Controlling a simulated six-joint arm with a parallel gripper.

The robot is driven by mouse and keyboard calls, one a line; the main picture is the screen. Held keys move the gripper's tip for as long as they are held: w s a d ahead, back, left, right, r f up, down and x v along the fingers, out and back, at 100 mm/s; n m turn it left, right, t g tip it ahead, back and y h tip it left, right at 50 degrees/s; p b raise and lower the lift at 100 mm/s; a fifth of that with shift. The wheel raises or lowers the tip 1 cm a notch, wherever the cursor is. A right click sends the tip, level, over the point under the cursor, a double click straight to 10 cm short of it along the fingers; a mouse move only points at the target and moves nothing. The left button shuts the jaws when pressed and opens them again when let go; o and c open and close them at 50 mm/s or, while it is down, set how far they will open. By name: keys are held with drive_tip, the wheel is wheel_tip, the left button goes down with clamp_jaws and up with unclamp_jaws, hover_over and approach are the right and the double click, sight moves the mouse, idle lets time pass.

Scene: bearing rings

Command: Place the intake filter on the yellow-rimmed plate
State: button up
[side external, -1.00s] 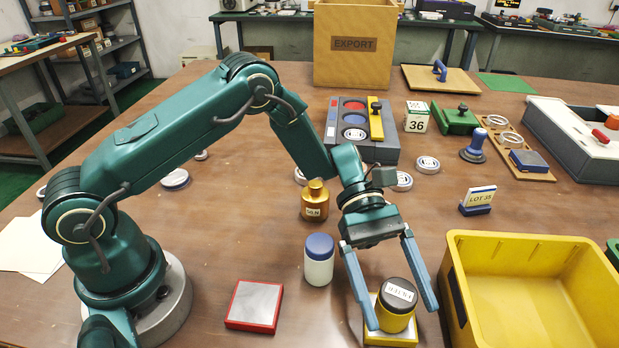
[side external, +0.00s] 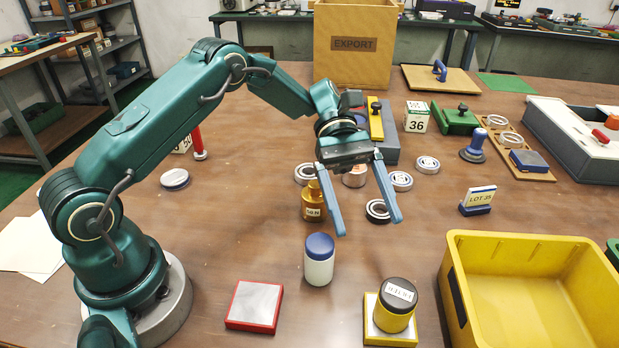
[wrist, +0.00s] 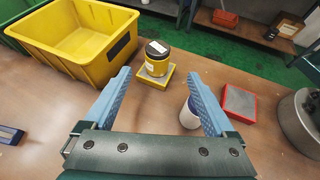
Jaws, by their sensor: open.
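A yellow canister with a black lid and a white label (side external: 397,305) stands upright on the yellow-rimmed plate (side external: 376,337) at the front, left of the yellow bin. I take the canister for the intake filter; its label is too small to read surely. It also shows on the plate in the wrist view (wrist: 157,58). My gripper (side external: 370,228) is open and empty, raised over the table behind and above the canister, apart from it. In the wrist view the open fingers (wrist: 160,85) point toward the plate with nothing between them.
A white jar with a blue lid (side external: 319,261) stands left of the plate. A red-rimmed plate (side external: 254,306) lies empty at the front left. The yellow bin (side external: 540,240) is at the right. A gold bottle (side external: 313,203) and a bearing ring (side external: 378,212) are near my fingers.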

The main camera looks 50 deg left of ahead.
drive_tip(key=s+a+r+m+t+y, duration=0.3)
drive_tip(key=s+a+m+t+y, duration=0.2)
drive_tip(key=s+m+y, duration=0.1)
drive_tip(key=s+a+r+m+t+y, duration=0.3)
drive_tip(key=s+a+m+t+y, duration=0.1)
drive_tip(key=s, duration=0.5)
drive_tip(key=m+t+y, duration=0.1)
drive_tip(key=m+y, duration=0.1)
drive_tip(key=m, duration=0.1)
drive_tip(key=shift+a+r+t, duration=0.25)
drive_tip(key=shift+a+t, duration=0.05)
drive_tip(key=shift+a, duration=0.05)
